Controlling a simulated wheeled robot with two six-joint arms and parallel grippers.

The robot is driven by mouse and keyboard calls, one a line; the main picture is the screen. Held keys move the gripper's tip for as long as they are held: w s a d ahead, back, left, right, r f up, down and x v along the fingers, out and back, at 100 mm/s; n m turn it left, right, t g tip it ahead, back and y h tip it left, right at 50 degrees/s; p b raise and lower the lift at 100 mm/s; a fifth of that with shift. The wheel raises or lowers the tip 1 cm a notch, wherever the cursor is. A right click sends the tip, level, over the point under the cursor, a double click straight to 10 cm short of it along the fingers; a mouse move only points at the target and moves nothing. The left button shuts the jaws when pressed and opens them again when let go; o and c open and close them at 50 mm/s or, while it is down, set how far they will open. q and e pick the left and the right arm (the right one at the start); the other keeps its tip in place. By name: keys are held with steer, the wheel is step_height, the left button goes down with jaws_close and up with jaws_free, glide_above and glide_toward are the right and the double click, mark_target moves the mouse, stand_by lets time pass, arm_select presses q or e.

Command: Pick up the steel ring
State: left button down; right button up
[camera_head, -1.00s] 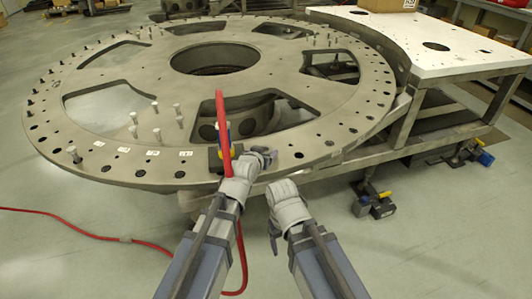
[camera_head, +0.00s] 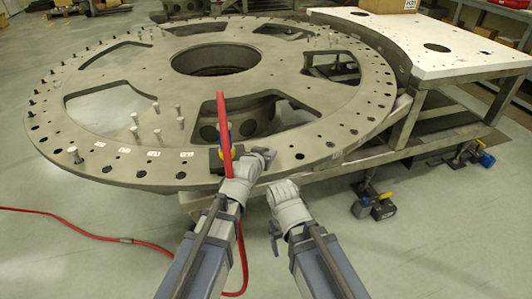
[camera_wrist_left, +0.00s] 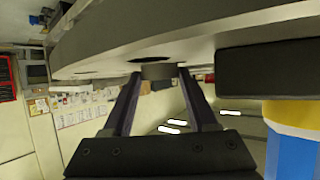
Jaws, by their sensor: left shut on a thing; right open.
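The steel ring (camera_wrist_left: 158,72) shows in the left wrist view as a short grey cylinder between my left fingertips. This view is upside down, so the turret plate (camera_wrist_left: 240,25) fills its top. The ring appears at the plate's surface, beside a dark hole; I cannot tell whether it touches the plate. My left gripper (camera_wrist_left: 160,82) is shut on the ring. In the head view my left gripper (camera_head: 265,156) is at the plate's near rim, and the ring is hidden or too small to make out. My right gripper (camera_head: 274,236) is open and empty in front of the rim, lower down.
A black block with a blue and yellow part (camera_head: 225,148) stands on the plate just left of my left gripper, with a red hose (camera_head: 222,115) rising from it. Several upright pins (camera_head: 157,135) stand further left. A white-topped table (camera_head: 440,45) adjoins at right.

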arm_select(q)
steer(key=shift+r, duration=0.1)
step_height(320, 180, up, 10)
steer(key=p, duration=1)
